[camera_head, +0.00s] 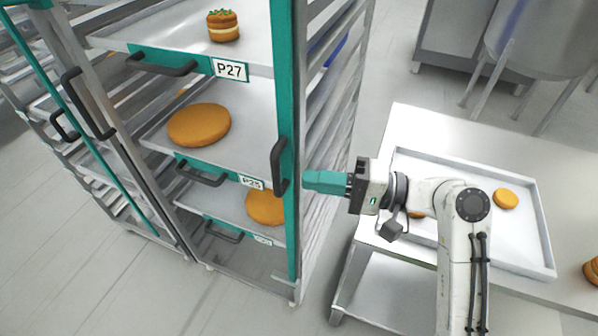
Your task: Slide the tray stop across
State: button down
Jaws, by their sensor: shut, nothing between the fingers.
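The tray stop (283,60) is a tall teal upright bar at the front right corner of the metal rack. It carries a dark loop handle (277,168). My gripper (306,180) is shut and empty, with its teal fingers pointing left. Its tip is just right of the bar, at the handle's height. I cannot tell whether it touches the bar. The trays beside the bar have teal fronts with dark handles; one is labelled P27 (230,70) and a lower one P25 (251,181).
A layered cake (223,26) and round cakes (199,125) sit on the rack trays. At right, a steel table (420,122) holds a shallow tray (541,215) with small rounds (505,199). Another teal upright (62,95) stands at left. Open floor lies between rack and table.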

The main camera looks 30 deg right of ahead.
jog(key=shift+p+x, duration=0.3)
jog(key=shift+x, duration=1.45)
jog(key=x, duration=0.4)
jog(key=w+p+x, duration=0.1)
jog(key=shift+w+d, duration=0.1)
jog(key=shift+w, duration=0.1)
jog(key=shift+r, duration=0.1)
